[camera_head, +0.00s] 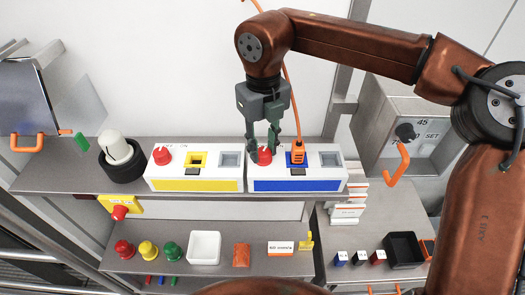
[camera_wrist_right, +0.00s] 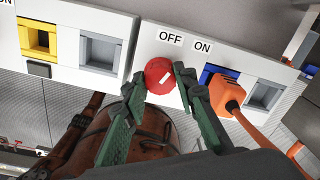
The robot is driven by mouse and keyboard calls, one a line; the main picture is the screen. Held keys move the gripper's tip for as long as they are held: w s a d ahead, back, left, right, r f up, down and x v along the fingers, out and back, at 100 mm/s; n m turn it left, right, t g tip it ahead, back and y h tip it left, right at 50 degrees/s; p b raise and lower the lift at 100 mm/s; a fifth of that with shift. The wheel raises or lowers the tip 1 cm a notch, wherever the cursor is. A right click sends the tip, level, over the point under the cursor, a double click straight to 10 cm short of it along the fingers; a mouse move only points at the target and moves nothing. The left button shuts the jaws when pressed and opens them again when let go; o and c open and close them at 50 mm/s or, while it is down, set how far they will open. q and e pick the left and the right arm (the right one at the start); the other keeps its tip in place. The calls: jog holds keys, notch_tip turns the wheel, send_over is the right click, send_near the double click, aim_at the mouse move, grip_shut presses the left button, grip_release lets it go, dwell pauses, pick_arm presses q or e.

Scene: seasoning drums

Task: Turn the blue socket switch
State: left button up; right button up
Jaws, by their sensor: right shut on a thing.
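The blue socket box (camera_head: 296,170) stands on the shelf, white with a blue front stripe. Its round red switch (camera_wrist_right: 159,75) has a white mark that points up and right, towards the ON label (camera_wrist_right: 202,46); the OFF label (camera_wrist_right: 170,38) is beside it. My right gripper (camera_head: 264,157) comes down from above with its green fingers around the red switch, shut on it. In the wrist view the fingers (camera_wrist_right: 158,88) lie on both sides of the knob. An orange plug (camera_head: 298,152) sits in the blue socket. My left gripper is not in view.
A yellow socket box (camera_head: 194,168) with its own red switch (camera_head: 162,155) stands directly to the left. The orange cable rises behind my right gripper.

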aim_at(263, 151)
jog(key=m+b, duration=0.2)
jog(key=m, duration=0.2)
jog(key=shift+m+b, duration=0.8)
jog(key=shift+m, duration=0.8)
jog(key=shift+r, duration=0.1)
jog(key=o, duration=1.2)
jog(key=shift+s, duration=0.1)
jog(key=shift+c, duration=0.2)
notch_tip(263, 151, up, 12)
